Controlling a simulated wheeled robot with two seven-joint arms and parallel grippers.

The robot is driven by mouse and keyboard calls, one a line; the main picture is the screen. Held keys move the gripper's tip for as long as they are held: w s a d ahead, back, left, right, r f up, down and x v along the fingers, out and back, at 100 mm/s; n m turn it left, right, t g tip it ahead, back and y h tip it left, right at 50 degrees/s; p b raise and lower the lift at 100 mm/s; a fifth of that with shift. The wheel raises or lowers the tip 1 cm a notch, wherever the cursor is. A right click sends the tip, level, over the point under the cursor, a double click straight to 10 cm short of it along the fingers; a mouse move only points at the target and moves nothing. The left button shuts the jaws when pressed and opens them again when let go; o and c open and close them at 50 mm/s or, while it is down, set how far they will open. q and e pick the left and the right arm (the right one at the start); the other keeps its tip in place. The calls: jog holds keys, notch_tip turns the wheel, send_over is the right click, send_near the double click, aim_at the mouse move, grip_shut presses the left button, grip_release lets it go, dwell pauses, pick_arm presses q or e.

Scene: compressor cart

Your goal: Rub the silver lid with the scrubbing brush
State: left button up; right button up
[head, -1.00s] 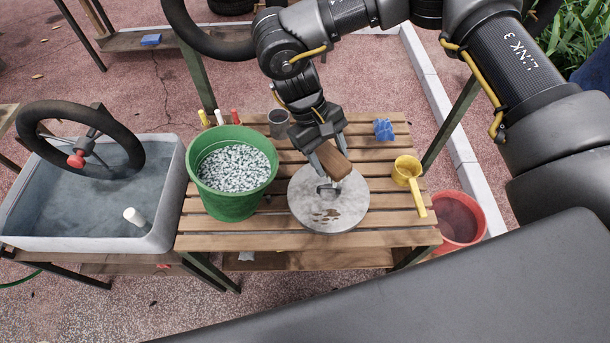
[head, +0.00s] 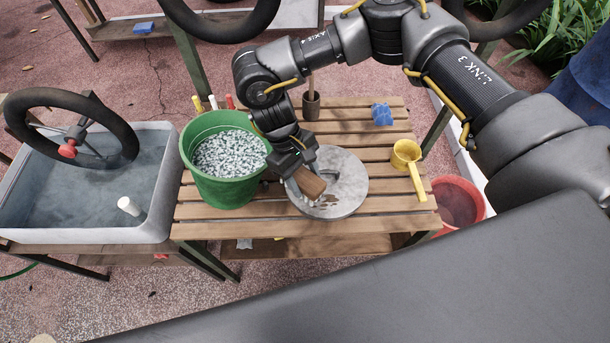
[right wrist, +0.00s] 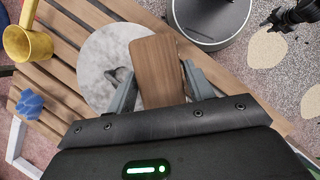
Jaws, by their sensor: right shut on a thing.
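The silver lid (head: 350,184) lies flat on the slatted wooden table, with brown smudges on its near part. It also shows in the right wrist view (right wrist: 100,50), with a small dark handle. My right gripper (head: 299,171) is shut on the scrubbing brush (head: 311,184), a brown wooden block, over the left part of the lid. The brush shows between the fingers in the right wrist view (right wrist: 157,68). Its bristles are hidden, and I cannot tell whether it touches the lid. A dark jointed part at the right wrist view's top right may be my left gripper (right wrist: 272,20).
A green bucket of pale chips (head: 217,188) stands close left of my right gripper. A yellow scoop (head: 406,155), a blue crumpled item (head: 382,114) and a dark cup (head: 311,107) are on the table (head: 400,207). A water basin (head: 85,226) is at left, a red bucket (head: 470,215) at right.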

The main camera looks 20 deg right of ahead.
jog(key=shift+f, duration=0.55)
pick_arm(q)
jog(key=shift+f, duration=0.55)
pick_arm(e)
jog(key=shift+r, duration=0.1)
